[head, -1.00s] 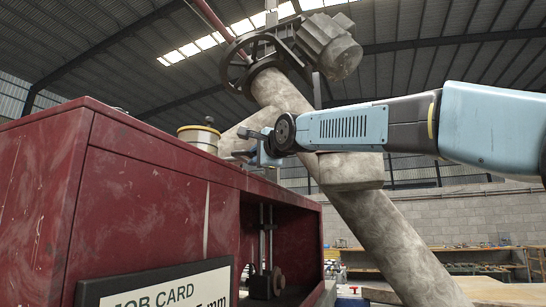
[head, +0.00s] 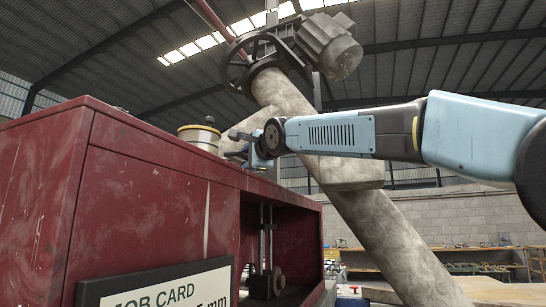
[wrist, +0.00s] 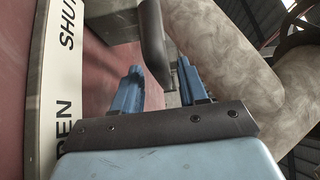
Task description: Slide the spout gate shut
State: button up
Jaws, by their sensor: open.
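My gripper (wrist: 160,66) is open, with its two blue fingers apart. A dark grey rounded handle (wrist: 152,38), likely the gate's, shows at the fingertips in the gap between them; I cannot tell whether they touch. It comes off a grey metal block (wrist: 110,18). A white label strip (wrist: 45,90) with "SHUT" and part of "OPEN" runs along the left of the wrist view. In the head view, my gripper (head: 248,151) is beside the pale diagonal pipe (head: 378,225), above the red cabinet's top edge. The gate plate cannot be made out.
The red cabinet (head: 140,180) fills the left, with a job card (head: 165,290) on its front. A pale canister (head: 199,137) stands on it near my gripper. A motor (head: 328,45) and handwheel (head: 238,65) sit high on the pipe. Benches (head: 450,267) stand far right.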

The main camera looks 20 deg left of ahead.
jog(key=shift+v, duration=3.55)
jog(key=shift+r, duration=0.15)
